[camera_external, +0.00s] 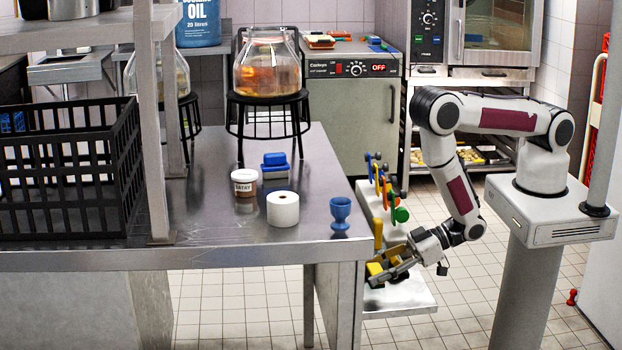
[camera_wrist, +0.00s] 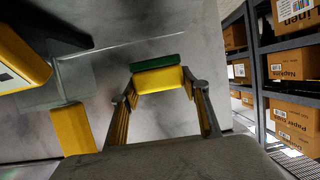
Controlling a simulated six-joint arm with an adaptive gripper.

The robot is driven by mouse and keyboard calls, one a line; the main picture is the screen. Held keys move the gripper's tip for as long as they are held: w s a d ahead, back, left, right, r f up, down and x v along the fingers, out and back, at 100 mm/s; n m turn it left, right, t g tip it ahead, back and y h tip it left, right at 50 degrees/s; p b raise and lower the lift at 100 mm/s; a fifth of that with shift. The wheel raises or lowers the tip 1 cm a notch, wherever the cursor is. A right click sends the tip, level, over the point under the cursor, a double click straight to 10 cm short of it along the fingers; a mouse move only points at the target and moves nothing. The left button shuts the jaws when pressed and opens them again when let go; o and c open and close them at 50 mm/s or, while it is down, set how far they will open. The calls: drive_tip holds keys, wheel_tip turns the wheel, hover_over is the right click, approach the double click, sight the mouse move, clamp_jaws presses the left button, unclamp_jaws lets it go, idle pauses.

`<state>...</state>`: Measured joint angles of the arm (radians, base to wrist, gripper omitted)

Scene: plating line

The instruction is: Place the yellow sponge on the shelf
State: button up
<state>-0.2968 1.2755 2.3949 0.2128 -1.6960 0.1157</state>
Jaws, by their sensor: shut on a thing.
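The yellow sponge (camera_wrist: 160,79) has a green layer along one side and sits between my gripper's two fingers in the wrist view. My gripper (camera_wrist: 165,95) is shut on it. In the external view, my gripper (camera_external: 378,274) is low beside the right end of the steel table, with yellow of the sponge (camera_external: 373,268) showing at its fingers. It is just above a low metal shelf (camera_external: 405,298); I cannot tell whether the sponge touches it. Another metal shelf (camera_external: 90,32) stands above the table at the left.
A rack with colored handles (camera_external: 385,195) stands close behind my gripper. The steel table (camera_external: 225,220) holds a blue egg cup (camera_external: 340,213), a white roll (camera_external: 283,209), a lidded cup (camera_external: 245,184) and a black crate (camera_external: 70,175). Boxes (camera_wrist: 295,120) fill racks at the wrist view's right.

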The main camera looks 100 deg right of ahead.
drive_tip(key=shift+f, duration=0.15)
drive_tip(key=shift+f, duration=2)
drive_tip(key=shift+f, duration=0.15)
drive_tip(key=o, duration=0.9)
drive_tip(key=shift+v, duration=3.85)
drive_tip(key=shift+w+r, duration=0.2)
